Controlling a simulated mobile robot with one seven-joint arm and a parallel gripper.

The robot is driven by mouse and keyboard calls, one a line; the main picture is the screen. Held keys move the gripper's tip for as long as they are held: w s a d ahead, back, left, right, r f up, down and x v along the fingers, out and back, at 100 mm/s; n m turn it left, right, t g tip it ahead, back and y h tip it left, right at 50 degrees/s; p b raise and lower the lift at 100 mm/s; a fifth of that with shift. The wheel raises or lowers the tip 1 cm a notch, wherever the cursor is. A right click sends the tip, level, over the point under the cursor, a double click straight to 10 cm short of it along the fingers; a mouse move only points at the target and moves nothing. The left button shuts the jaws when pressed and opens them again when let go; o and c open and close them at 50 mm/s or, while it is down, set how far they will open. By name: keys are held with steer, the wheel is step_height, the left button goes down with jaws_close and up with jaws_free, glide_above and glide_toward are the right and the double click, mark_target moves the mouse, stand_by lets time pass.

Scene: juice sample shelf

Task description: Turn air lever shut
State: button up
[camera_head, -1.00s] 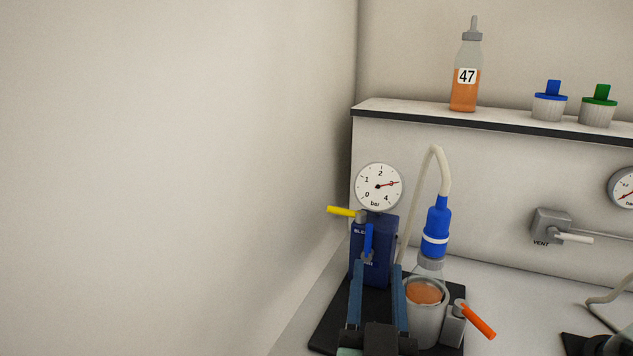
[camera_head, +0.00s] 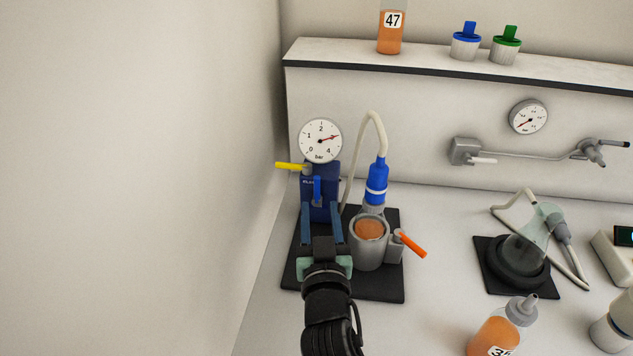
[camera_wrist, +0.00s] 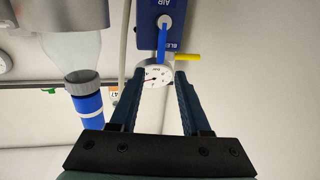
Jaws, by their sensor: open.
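The blue air lever (camera_head: 317,189) stands upright on the front of a dark blue valve block (camera_head: 329,182). In the wrist view, which is upside down, the lever (camera_wrist: 161,43) hangs from a round pivot near the "AIR" lettering. My gripper (camera_head: 322,208) is open in front of the block, its two blue fingers apart. In the wrist view the gripper (camera_wrist: 160,76) has the lever's end showing between and beyond its fingertips. Nothing is seen held; whether a finger touches the lever cannot be told. The pressure gauge (camera_head: 320,141) above reads about 3 bar.
A yellow lever (camera_head: 289,166) sticks out left of the block. A wall is close on the left. Bottle 47 (camera_head: 390,34) stands on the shelf.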

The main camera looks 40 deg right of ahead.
mark_target(317, 183)
steer(key=shift+p+x, duration=0.4)
steer(key=shift+x, duration=3.15)
jaws_close()
